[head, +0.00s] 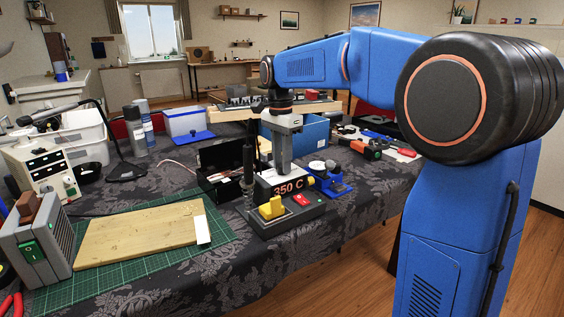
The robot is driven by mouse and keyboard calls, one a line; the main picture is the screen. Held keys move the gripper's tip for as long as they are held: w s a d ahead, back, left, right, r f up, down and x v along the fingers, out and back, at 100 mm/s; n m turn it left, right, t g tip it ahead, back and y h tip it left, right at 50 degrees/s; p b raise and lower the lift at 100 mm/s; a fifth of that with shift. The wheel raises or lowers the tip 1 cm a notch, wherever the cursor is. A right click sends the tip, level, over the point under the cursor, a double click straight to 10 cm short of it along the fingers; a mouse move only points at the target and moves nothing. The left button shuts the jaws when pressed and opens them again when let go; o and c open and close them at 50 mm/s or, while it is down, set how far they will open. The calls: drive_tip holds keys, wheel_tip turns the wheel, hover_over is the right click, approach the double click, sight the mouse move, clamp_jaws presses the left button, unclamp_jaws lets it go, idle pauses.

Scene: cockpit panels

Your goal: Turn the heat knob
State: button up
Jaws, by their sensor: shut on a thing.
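A dark control box (292,220) stands near the table's front edge, with a display (289,188) reading "350 C" at its back. A yellow knob (271,207) sits on the box's left part, in plain sight, with no finger visible on it. A red switch (301,199) is to its right. My gripper (284,168) points down just above and behind the display. It is shut, but its fingertips and what they hold are not clear from this view.
A wooden board (140,238) lies on a green cutting mat (222,235) to the left. An open black box (210,185) and a blue stand (330,180) flank the control box closely. Patterned cloth in front of it is clear.

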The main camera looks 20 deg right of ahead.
drive_tip(key=n, duration=1.3)
drive_tip(key=shift+s+d+n, duration=0.1)
drive_tip(key=shift+n, duration=0.3)
drive_tip(key=n, duration=0.4)
drive_tip(key=shift+t, duration=0.3)
drive_tip(key=shift+n, duration=2.1)
drive_tip(key=o, duration=1)
